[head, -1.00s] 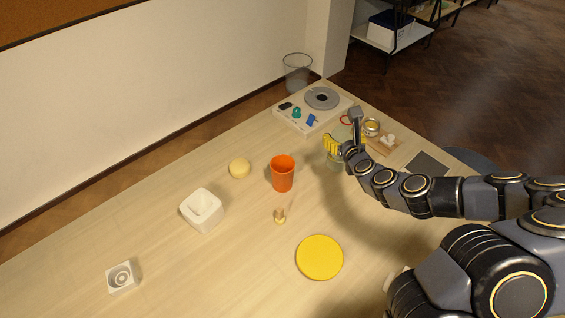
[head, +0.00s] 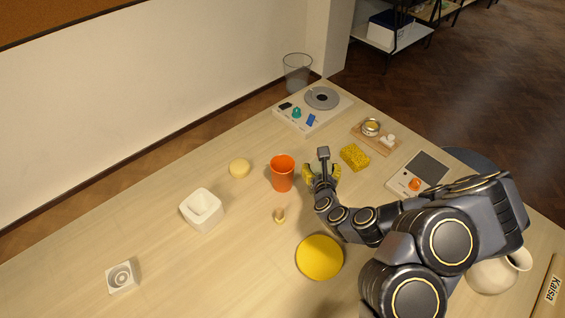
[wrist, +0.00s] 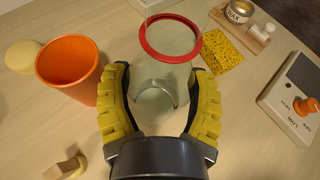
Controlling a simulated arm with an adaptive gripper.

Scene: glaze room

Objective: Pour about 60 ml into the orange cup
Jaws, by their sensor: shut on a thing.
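The orange cup (head: 282,176) stands upright on the table in the head view, just left of my gripper (head: 322,174). It also shows at the left of the wrist view (wrist: 70,80), with its open mouth visible; I cannot tell if anything is in it. In the wrist view, my gripper (wrist: 160,112) has its yellow fingers around a clear glass vessel with a red rim (wrist: 168,58). The vessel is beside the cup, apart from it. In the head view my gripper mostly hides it, and its liquid level and tilt are unclear.
A yellow sponge (head: 355,157) and a wooden tray (head: 362,137) with a tin lie behind my gripper. A yellow disc (head: 320,257) and a small wooden-looking piece (head: 279,216) lie in front.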

